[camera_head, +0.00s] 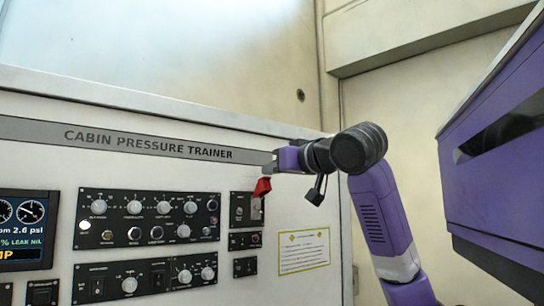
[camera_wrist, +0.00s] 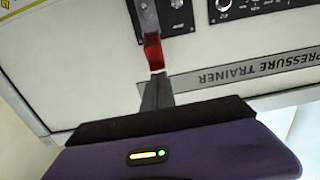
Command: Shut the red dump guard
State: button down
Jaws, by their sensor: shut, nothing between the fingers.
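The red dump guard (camera_head: 262,187) is on a small dark switch panel (camera_head: 246,211) at the right of the trainer's face. It stands raised, tilted up and out from the panel, with the pale switch area below it uncovered. My gripper (camera_head: 268,168) is just above the guard, its fingers shut and empty. In the wrist view, which is upside down, the guard (camera_wrist: 154,50) lies straight ahead of the shut fingertips (camera_wrist: 158,78). The fingertips are very close to its raised end; I cannot tell whether they touch.
The trainer's label strip (camera_head: 148,139) runs left of my gripper. A knob panel (camera_head: 146,219) and a lit screen (camera_head: 26,230) are further left. A yellow-edged placard (camera_head: 304,250) is right of the switch panels. Open space lies in front of the face.

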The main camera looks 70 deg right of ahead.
jog(key=shift+f, duration=0.25)
jog(key=shift+s+a+f+t+b, duration=0.1)
jog(key=shift+s+f+t+b, duration=0.1)
jog(key=shift+t+b, duration=0.6)
jog(key=shift+s+a+f+t+h+b, duration=0.1)
jog(key=shift+f+t+h+b, duration=0.25)
jog(key=shift+b, duration=0.55)
